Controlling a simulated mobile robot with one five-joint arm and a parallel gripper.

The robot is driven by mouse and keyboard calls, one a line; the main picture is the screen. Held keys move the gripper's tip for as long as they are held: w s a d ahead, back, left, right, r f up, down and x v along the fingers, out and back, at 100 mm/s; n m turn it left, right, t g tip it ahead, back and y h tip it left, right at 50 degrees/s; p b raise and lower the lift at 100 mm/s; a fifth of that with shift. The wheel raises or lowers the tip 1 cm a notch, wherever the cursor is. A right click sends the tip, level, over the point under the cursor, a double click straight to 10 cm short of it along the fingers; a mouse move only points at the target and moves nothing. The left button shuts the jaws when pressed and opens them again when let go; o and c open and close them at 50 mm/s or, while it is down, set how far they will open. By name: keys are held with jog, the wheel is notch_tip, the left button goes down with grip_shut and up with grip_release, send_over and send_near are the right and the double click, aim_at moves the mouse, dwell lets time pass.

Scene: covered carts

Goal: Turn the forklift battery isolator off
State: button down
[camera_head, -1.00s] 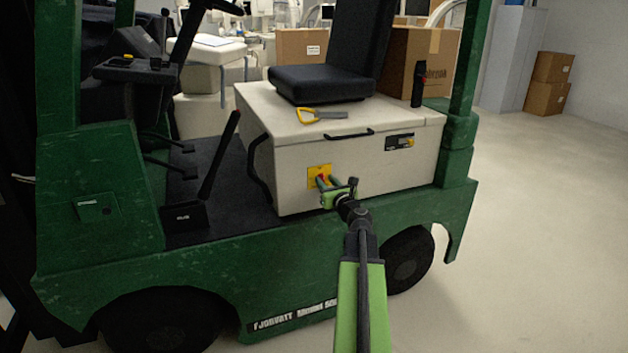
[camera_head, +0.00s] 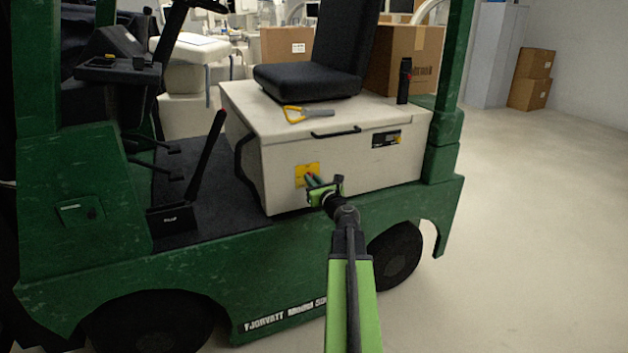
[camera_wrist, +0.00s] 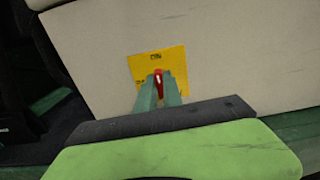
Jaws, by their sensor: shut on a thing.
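The battery isolator is a red handle (camera_wrist: 158,77) on a yellow plate (camera_head: 301,171), fixed to the side of the forklift's cream battery box (camera_head: 345,160). The plate and red handle also show in the wrist view, with the plate (camera_wrist: 178,60) around the handle. My green gripper (camera_head: 310,181) reaches the plate from the front right. In the wrist view its fingers (camera_wrist: 159,90) are shut on the red handle, one on each side. The handle points roughly up the picture there, slightly tilted.
A black seat (camera_head: 310,80) and a yellow-handled tool (camera_head: 306,114) are on top of the box. A black grab bar (camera_head: 335,132) and a small display panel (camera_head: 386,139) are near the isolator. The floor at right (camera_head: 540,230) is clear.

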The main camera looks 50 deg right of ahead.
jog(key=shift+s+d, duration=0.1)
jog(key=shift+s, duration=0.05)
jog(key=shift+a+f+n, duration=0.15)
jog(key=shift+n, duration=4.25)
jog(key=shift+a+f+n, duration=0.1)
jog(key=shift+n, duration=4.3)
jog(key=c, duration=1.5)
grip_release()
jog(key=shift+a, duration=0.1)
